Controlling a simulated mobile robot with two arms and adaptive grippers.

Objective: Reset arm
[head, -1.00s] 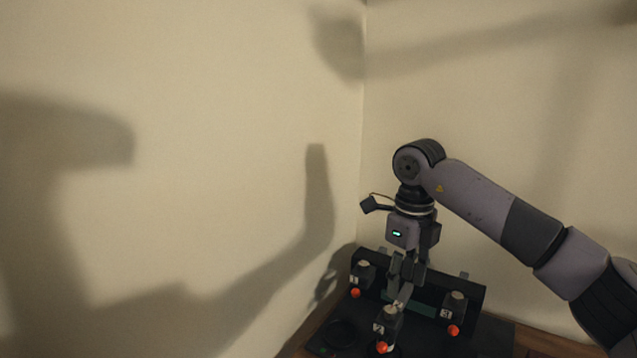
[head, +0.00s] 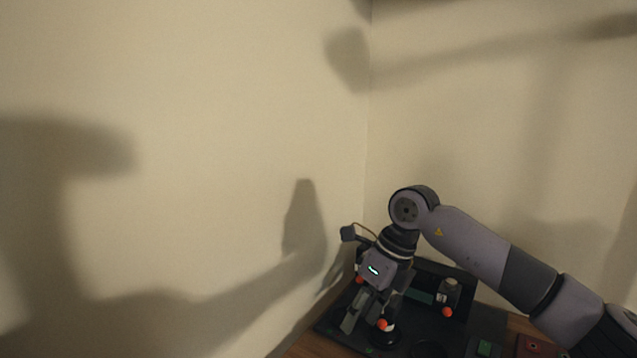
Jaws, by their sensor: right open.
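My right gripper (head: 366,318) points down and tilts to the lower left over the dark work mat. Its fingers are apart, and I see nothing held between them. Just beside its right finger is a dark part with an orange knob (head: 383,325), partly hidden by the gripper. My left gripper is not in the head view.
A grey part with an orange knob (head: 450,294) stands by the black rack (head: 462,275). Another orange knob (head: 360,281) shows behind my gripper. A reddish item (head: 532,346) lies at the lower right. Bare walls close in at the left and back.

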